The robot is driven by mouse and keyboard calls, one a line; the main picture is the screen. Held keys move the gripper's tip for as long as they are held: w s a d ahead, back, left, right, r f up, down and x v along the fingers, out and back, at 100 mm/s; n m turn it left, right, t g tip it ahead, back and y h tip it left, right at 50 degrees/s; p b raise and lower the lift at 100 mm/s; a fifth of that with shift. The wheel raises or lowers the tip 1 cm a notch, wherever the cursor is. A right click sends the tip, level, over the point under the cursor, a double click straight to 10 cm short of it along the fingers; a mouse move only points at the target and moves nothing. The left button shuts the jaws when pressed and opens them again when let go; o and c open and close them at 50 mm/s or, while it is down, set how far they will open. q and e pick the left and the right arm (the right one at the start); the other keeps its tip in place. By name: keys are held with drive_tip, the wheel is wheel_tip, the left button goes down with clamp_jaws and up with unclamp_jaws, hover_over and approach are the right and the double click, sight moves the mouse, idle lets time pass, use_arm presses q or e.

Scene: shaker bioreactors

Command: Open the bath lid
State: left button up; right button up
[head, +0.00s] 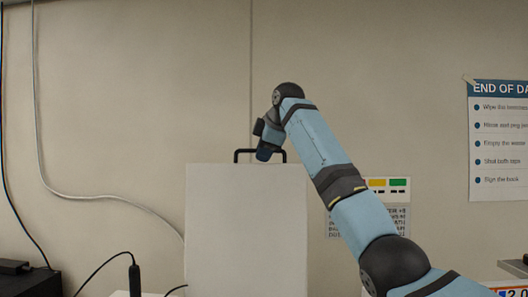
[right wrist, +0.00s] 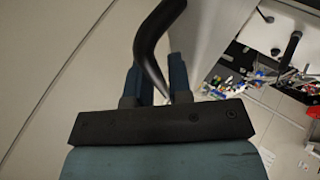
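The bath lid (head: 245,235) is a pale flat panel standing upright in the head view, its broad face towards me. Its black bar handle (head: 243,152) is at the top edge. My right gripper (head: 266,152) is at the right part of this handle. In the right wrist view the handle (right wrist: 149,45) runs between the two blue fingers (right wrist: 157,85), which are closed about it. The lid's pale side (right wrist: 205,35) shows beyond them. The bath's opening is hidden behind the lid in the head view. My left gripper is not in view.
A notice (head: 498,140) hangs on the wall at the right. A smaller label sheet (head: 397,220) is behind my right arm. Cables run down the left wall, and a black probe-like piece (head: 134,280) stands left of the lid. The wrist view shows small coloured items (right wrist: 255,75) below.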

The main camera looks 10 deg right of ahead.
drive_tip(key=shift+s+r, duration=0.2)
drive_tip(key=shift+s, duration=0.05)
drive_tip(key=b+v, duration=0.3)
drive_tip(key=v, duration=1)
